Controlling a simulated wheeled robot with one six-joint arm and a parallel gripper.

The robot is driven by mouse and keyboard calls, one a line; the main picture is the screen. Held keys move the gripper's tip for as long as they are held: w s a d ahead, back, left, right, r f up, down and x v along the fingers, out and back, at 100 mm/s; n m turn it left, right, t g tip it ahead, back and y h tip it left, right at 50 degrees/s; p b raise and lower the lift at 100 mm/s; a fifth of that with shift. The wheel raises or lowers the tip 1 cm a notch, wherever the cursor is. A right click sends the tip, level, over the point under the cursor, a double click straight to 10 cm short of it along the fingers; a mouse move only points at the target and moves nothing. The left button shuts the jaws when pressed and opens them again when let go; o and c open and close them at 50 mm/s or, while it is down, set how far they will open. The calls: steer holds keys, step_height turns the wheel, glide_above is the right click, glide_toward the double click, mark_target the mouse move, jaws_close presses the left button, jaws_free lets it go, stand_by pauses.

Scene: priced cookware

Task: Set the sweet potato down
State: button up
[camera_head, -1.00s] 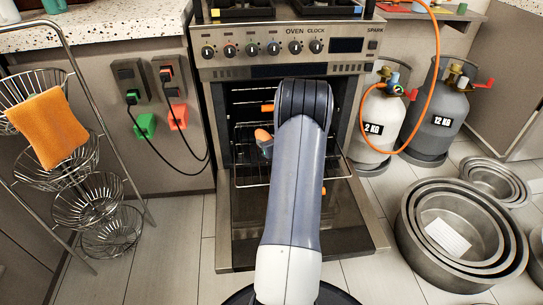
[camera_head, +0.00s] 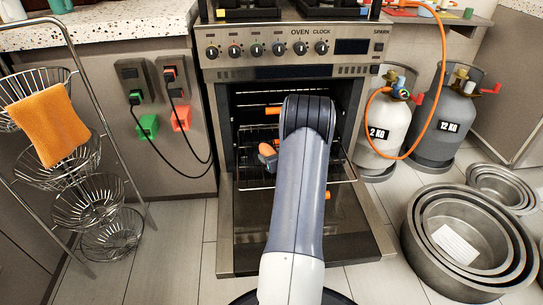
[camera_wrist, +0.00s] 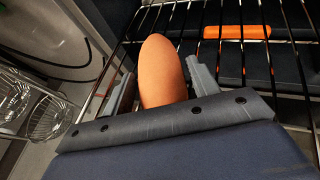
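The sweet potato (camera_wrist: 162,76) is orange with a rounded end. In the wrist view it stands out between the two fingers of my gripper (camera_wrist: 160,84). In the head view, the sweet potato (camera_head: 267,150) shows just left of my arm, over the oven rack (camera_head: 256,183). Whether it rests on the wires is unclear. My arm hides most of the gripper there. The wire rack (camera_wrist: 178,20) also shows beyond the sweet potato.
The oven door (camera_head: 247,245) is folded down below the rack. An orange bar (camera_wrist: 237,32) lies beyond the rack wires. Wire baskets (camera_head: 88,200) stand left; gas cylinders (camera_head: 446,125) and nested pans (camera_head: 425,255) stand right.

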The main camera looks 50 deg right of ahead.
steer(key=shift+o, duration=0.6)
steer(key=shift+r, duration=0.25)
steer(key=p+v, duration=0.3)
steer(key=v, duration=0.8)
steer(key=shift+d, duration=0.1)
steer(key=shift+s+a+r, duration=0.1)
steer(key=shift+s+a, duration=0.1)
steer(key=shift+s, duration=0.3)
steer(key=shift+p, duration=0.3)
